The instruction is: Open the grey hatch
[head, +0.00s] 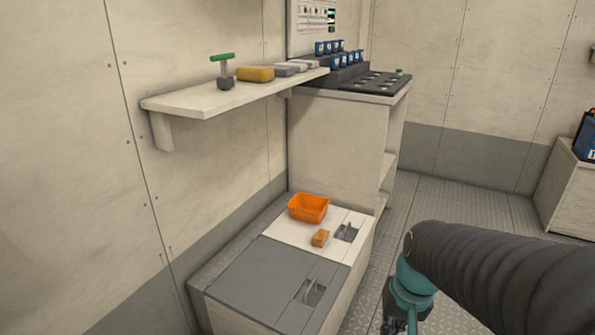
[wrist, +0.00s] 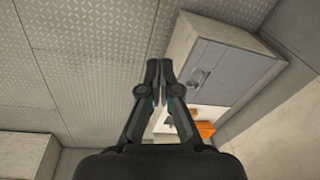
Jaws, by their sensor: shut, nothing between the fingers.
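The grey hatch (head: 277,285) is the flat grey lid on the near part of a low white locker. It lies flat and closed, with a recessed handle (head: 313,292) near its right front edge. In the wrist view the hatch (wrist: 218,62) and its handle (wrist: 198,76) lie ahead and right of my gripper. My gripper (wrist: 158,64) is shut with nothing between the fingers. It is above the floor beside the locker, apart from the hatch. In the head view my gripper sits at the bottom edge, partly cut off.
An orange bin (head: 308,208) and a small orange box (head: 320,238) rest on the white lid (head: 283,236) behind the hatch. A wall shelf (head: 205,102) with several items overhangs at the left. A tall cabinet (head: 337,145) stands behind. The floor (head: 455,205) at right is clear.

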